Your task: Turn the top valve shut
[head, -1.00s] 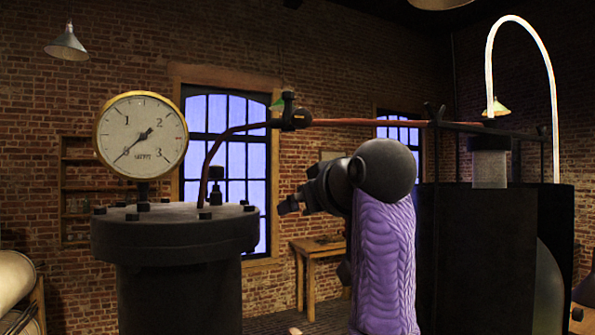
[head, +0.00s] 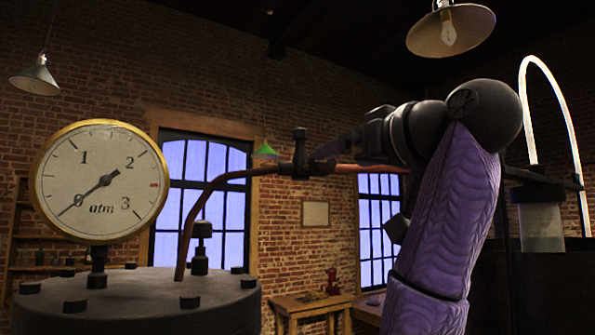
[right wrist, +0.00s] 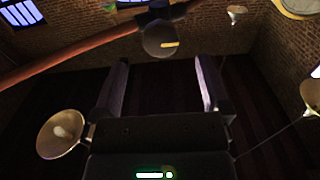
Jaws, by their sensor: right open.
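The top valve (head: 300,153) is a dark fitting on the copper pipe, with a short upright stem. In the right wrist view its round dark knob (right wrist: 160,40) shows a yellow mark and lies just beyond the fingertips, between them in the picture. My right gripper (head: 325,150) points left at the valve, close to it; the head view does not show clearly whether it touches. In the right wrist view the gripper (right wrist: 160,75) has its two fingers apart, with nothing between them. My left gripper is not in view.
A pressure gauge (head: 100,182), its needle near 0, stands on a bolted dark vessel (head: 130,300) at the left. The copper pipe (head: 215,190) runs from the vessel to the valve. A glowing tube (head: 550,90) arches at the right. A hanging lamp (head: 450,30) is overhead.

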